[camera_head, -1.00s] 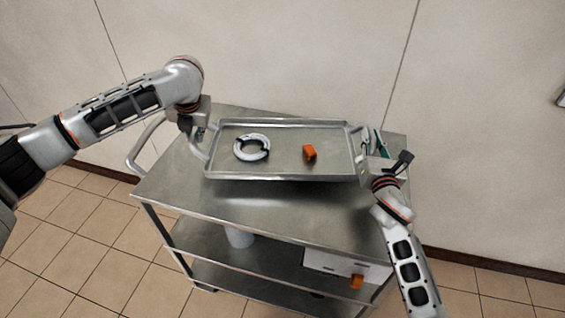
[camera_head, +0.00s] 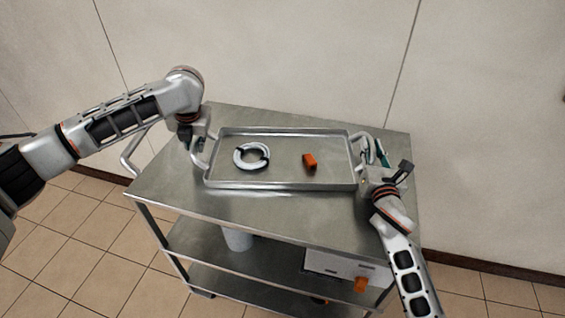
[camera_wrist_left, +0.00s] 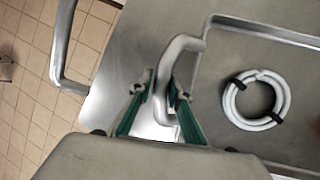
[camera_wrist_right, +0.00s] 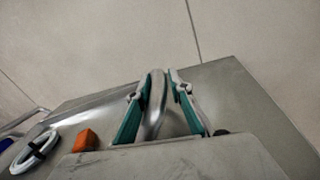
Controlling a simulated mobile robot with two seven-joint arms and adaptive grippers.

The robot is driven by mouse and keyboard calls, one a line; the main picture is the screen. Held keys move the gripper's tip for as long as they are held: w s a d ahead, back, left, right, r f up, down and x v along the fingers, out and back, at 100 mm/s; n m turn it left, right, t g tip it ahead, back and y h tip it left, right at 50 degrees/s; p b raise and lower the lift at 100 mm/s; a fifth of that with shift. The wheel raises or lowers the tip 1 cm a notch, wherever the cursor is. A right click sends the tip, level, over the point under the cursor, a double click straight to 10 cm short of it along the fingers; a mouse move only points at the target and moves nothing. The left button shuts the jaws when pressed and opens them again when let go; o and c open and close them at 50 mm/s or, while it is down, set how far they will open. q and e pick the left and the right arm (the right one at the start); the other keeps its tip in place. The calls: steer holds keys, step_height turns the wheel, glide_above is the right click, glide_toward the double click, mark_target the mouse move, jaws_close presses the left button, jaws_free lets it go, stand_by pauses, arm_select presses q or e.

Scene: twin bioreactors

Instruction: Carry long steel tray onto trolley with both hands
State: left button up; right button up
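The long steel tray (camera_head: 280,186) is level over the trolley's top shelf (camera_head: 250,207). I cannot tell whether it rests on the shelf or hangs just above it. A white coil (camera_head: 240,161) with black ties and an orange block (camera_head: 310,161) lie in it. My left gripper (camera_head: 194,143) is shut on the tray's left handle (camera_wrist_left: 186,43), which runs between its green-padded fingers (camera_wrist_left: 160,92). My right gripper (camera_head: 368,163) is shut on the right handle (camera_wrist_right: 156,100), also between its fingers (camera_wrist_right: 160,85). The right wrist partly hides the tray's right end.
The trolley's push handle (camera_head: 128,158) sticks out at the left. Lower shelves hold a white container (camera_head: 238,239) and a white box (camera_head: 340,268) with an orange item (camera_head: 361,285). A wall (camera_head: 290,60) stands behind. Bare top shows in front of the tray.

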arm_select(q)
steer(key=shift+o, duration=0.6)
steer(key=shift+d+r, duration=0.1)
steer(key=shift+r, duration=0.1)
arm_select(e)
steer(key=shift+o, duration=0.6)
steer(key=shift+r, duration=0.1)
steer(key=shift+s, duration=0.15)
arm_select(q)
steer(key=v, duration=1.2)
arm_select(e)
steer(key=s, duration=1.1)
steer(key=shift+s+a, duration=0.15)
steer(key=shift+s, duration=0.25)
